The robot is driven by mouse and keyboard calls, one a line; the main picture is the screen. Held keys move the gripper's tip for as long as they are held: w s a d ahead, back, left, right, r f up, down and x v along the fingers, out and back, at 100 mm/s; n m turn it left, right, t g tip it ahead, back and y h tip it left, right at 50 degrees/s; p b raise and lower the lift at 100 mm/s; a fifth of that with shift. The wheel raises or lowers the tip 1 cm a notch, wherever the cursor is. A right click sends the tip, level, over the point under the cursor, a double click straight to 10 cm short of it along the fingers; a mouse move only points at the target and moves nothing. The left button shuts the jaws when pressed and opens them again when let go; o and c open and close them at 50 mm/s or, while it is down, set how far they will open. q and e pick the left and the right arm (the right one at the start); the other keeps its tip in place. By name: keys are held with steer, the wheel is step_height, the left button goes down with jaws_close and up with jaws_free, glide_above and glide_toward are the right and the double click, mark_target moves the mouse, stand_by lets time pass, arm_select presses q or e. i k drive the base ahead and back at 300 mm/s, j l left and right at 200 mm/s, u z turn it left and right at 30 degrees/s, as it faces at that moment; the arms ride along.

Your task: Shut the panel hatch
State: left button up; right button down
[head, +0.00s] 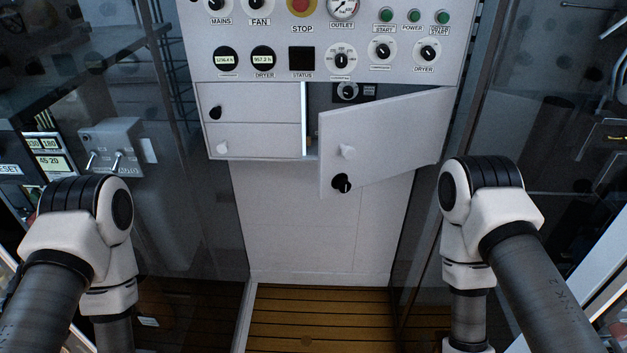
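The panel hatch (385,140) is a light grey door on the lower right of the control panel. It stands open, hinged at its right side, with its left edge swung out towards me. My two arms come in at the lower left and lower right, both well apart from the hatch. Neither gripper shows in the head view.
A closed left door (252,118) with a black knob sits beside the opening. Above is the panel face (270,35) with dials, buttons and a red stop button (302,6). Dark glass-like walls flank both sides. The space in front, above the slatted wooden floor (318,318), is clear.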

mark_target(370, 142)
steer(key=k+u, duration=0.85)
